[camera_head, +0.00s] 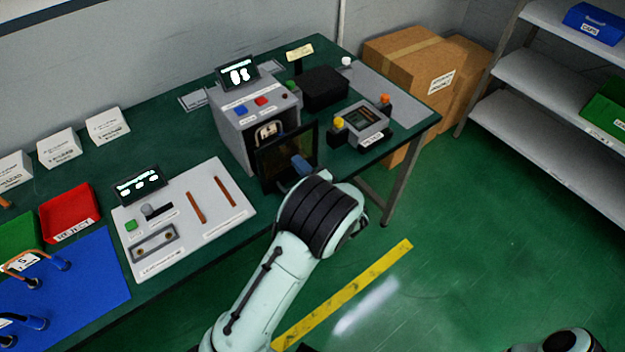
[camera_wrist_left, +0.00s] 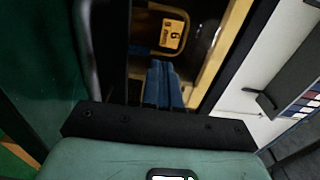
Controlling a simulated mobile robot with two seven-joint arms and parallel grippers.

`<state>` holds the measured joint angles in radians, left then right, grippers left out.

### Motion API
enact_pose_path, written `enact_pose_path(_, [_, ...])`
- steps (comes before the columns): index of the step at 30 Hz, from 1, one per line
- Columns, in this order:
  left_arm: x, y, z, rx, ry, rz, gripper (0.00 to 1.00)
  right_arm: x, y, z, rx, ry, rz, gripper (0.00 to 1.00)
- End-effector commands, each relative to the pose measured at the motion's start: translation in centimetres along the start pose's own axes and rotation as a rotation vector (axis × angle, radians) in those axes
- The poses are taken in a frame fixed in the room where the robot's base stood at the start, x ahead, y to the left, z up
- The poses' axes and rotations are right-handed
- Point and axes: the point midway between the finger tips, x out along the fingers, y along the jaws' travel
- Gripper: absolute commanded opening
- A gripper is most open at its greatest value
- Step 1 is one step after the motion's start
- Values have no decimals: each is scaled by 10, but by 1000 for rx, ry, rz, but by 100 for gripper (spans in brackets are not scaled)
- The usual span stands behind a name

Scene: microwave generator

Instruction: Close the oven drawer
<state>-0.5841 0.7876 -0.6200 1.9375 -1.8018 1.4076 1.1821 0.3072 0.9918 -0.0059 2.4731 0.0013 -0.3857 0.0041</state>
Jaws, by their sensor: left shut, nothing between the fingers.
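The oven (camera_head: 241,138) is a grey box with a small display on top, standing on the green table. Its dark framed drawer front (camera_head: 270,168) stands out from the body, so the drawer is open. A pale piece (camera_head: 268,131) shows in the opening behind that front. My left gripper (camera_head: 301,164) is at the right part of the drawer front, its blue fingers shut with nothing between them. In the left wrist view the shut fingers (camera_wrist_left: 161,82) point at the dark opening, near a yellow numbered tag (camera_wrist_left: 172,34). Contact with the front cannot be told.
A black box (camera_head: 324,88) and a grey device with a yellow knob (camera_head: 361,126) stand right of the oven. A grey control panel (camera_head: 185,212) lies to the left, with a red bin (camera_head: 70,211) beyond.

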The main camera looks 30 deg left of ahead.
Motion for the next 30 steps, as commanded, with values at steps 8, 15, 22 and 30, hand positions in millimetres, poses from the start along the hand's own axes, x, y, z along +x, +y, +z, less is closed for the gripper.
enact_pose_path(8, [47,2,2,-2,-4,-1,0,18,8,6,4,-10,4,43])
enact_pose_path(15, [71,1,1,0,-2,0,0,25,12,8,5,-14,5,43])
enact_pose_path(22, [81,0,1,-1,-1,0,0,28,13,9,5,-15,5,43])
enact_pose_path(30, [84,-2,1,-2,-2,-3,0,28,13,9,5,-15,5,43])
